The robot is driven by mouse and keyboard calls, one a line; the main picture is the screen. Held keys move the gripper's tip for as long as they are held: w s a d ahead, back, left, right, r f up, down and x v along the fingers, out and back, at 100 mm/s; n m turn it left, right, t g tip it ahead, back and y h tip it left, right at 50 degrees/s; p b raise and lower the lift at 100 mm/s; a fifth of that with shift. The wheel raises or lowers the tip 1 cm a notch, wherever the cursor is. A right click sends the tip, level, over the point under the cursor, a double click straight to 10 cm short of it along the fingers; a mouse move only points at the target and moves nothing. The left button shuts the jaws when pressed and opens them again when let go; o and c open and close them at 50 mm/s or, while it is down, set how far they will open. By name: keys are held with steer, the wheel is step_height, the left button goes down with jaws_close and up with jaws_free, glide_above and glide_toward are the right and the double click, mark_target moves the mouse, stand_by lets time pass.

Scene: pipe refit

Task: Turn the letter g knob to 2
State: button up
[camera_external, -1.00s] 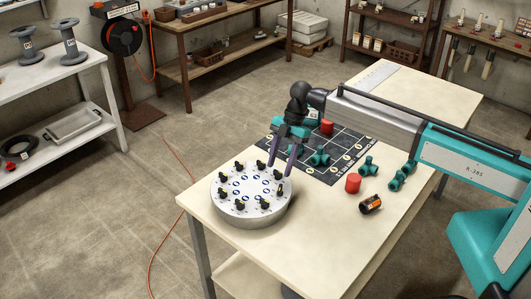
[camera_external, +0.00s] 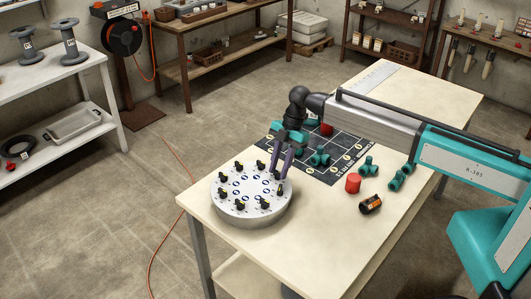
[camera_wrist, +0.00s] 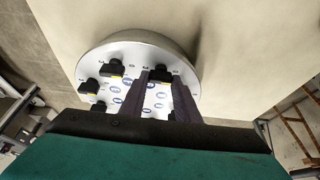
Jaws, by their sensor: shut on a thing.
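A round white-grey dial plate (camera_external: 250,216) stands on the near left of the table. Several black knobs with yellow marks sit in a ring on it, with blue printed ovals inside the ring. My gripper (camera_external: 279,176) is down at the plate's right far side, with its two dark fingers close together. In the wrist view my gripper (camera_wrist: 161,80) is shut on a black knob (camera_wrist: 161,74), one finger on each side. The fingers hide part of this knob, and its letter and setting are too small to read. Another knob (camera_wrist: 113,68) stands free to its left.
A dark grid mat (camera_external: 322,176) with a red cylinder and a teal fitting lies beyond the plate. Teal fittings (camera_external: 368,167), a red cylinder (camera_external: 353,183) and an orange-black part (camera_external: 370,204) lie to the right. The table's near end is clear.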

steer(key=shift+d+m+b, duration=0.1)
steer(key=shift+m+b, duration=0.2)
steer(key=shift+s+f+m+t+b, duration=0.1)
steer(key=shift+m+t+b, duration=0.3)
steer(key=shift+m+b, duration=0.3)
steer(key=m+t+y+b, duration=0.1)
steer(key=m, duration=0.2)
steer(key=shift+s+d, duration=0.1)
steer(key=m+t+b, duration=0.1)
steer(key=m, duration=0.2)
steer(key=m+t+b, duration=0.1)
steer(key=m, duration=0.2)
steer(key=shift+s, duration=0.2)
steer(key=m+t, duration=0.1)
steer(key=m, duration=0.2)
steer(key=m+t+h, duration=0.1)
steer(key=m, duration=0.2)
steer(key=shift+s+a+m+b, duration=0.15)
steer(key=shift+a+m+b, duration=0.05)
steer(key=shift+m+b, duration=0.2)
steer(key=shift+s+a+m+t+h+b, duration=0.1)
steer(key=shift+m+t+h+b, duration=0.3)
steer(key=shift+m, duration=1.1)
steer(key=shift+a+m+t+h+b, duration=0.15)
steer(key=shift+m+t+h, duration=0.35)
steer(key=shift+m, duration=1)
steer(key=shift+d, duration=0.1)
steer(key=o, duration=1)
